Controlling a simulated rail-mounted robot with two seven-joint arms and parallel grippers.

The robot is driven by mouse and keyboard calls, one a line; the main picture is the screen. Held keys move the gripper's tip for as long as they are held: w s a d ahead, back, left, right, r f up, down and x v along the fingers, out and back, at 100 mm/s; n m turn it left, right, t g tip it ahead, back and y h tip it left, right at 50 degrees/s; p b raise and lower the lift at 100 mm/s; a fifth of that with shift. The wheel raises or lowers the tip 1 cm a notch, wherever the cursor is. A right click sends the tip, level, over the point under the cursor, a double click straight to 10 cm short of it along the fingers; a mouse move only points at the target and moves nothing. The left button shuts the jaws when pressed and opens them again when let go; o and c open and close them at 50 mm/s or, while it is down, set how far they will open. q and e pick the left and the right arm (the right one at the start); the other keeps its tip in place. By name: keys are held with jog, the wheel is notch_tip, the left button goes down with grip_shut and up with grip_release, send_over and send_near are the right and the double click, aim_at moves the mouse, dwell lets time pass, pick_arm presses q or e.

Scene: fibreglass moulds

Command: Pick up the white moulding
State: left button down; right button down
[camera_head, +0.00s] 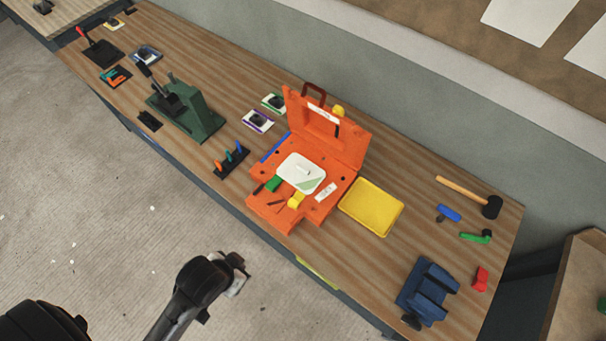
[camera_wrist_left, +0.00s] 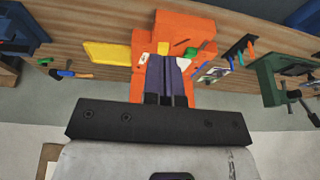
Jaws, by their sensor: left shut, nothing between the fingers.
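The white moulding (camera_head: 302,170) is a flat, rounded white piece with a pale green patch and a small raised grip. It lies in the open orange case (camera_head: 340,146) on the workbench in the head view. My left gripper (camera_head: 240,274) is in front of the bench's near edge, over the floor side, apart from the case. In the left wrist view my left gripper (camera_wrist_left: 168,60) is shut and empty, with its fingers pointing toward the orange case (camera_wrist_left: 145,68). The fingers cover part of the case there, and the moulding is hard to make out. My right gripper is not in view.
Small tools and green and yellow blocks lie around the moulding inside the case. The case lid stands up behind it. A yellow tray (camera_head: 371,207) is to its right, a blue vise (camera_head: 428,292) further right, and a green press (camera_head: 187,110) to the left.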

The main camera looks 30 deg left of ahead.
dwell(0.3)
pick_arm(q)
jog(key=shift+c, duration=0.6)
grip_release()
